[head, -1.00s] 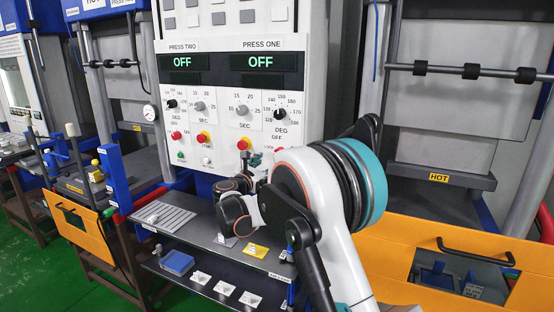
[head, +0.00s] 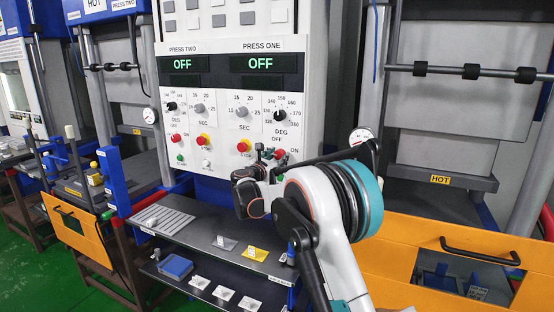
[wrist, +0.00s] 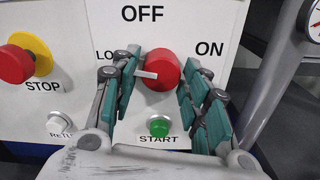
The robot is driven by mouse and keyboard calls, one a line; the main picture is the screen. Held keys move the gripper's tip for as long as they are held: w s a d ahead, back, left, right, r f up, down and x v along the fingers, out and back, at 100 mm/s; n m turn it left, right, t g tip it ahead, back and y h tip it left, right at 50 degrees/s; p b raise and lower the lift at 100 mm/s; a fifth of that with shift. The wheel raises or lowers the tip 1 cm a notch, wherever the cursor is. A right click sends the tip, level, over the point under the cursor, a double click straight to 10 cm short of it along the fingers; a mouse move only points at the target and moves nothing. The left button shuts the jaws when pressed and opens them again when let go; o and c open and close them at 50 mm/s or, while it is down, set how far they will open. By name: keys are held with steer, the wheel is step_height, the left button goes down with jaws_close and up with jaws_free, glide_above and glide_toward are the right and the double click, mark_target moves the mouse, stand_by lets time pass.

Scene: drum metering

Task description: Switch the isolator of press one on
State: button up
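The isolator of press one (wrist: 162,68) is a round red knob with a white pointer bar, filling the middle of the wrist view. The bar points left, towards a partly hidden label starting "LO"; OFF is printed above and ON to the right. The knob also shows in the head view (head: 280,153), low on the panel's right side. My gripper (wrist: 168,85) is open, with one teal-padded finger on each side of the knob; I cannot tell whether either pad touches it. In the head view my gripper (head: 268,156) is small and partly hidden by my arm. Press one's display (head: 262,64) reads OFF.
A red stop button on yellow (wrist: 17,63) is left of the knob, with a white button (wrist: 59,122) below it. A green START button (wrist: 159,127) sits just under the knob, between the fingers. A gauge (wrist: 314,22) is at the right edge. A shelf (head: 200,237) lies below.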

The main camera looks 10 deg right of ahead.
steer(key=c, duration=0.5)
steer(key=shift+c, duration=0.2)
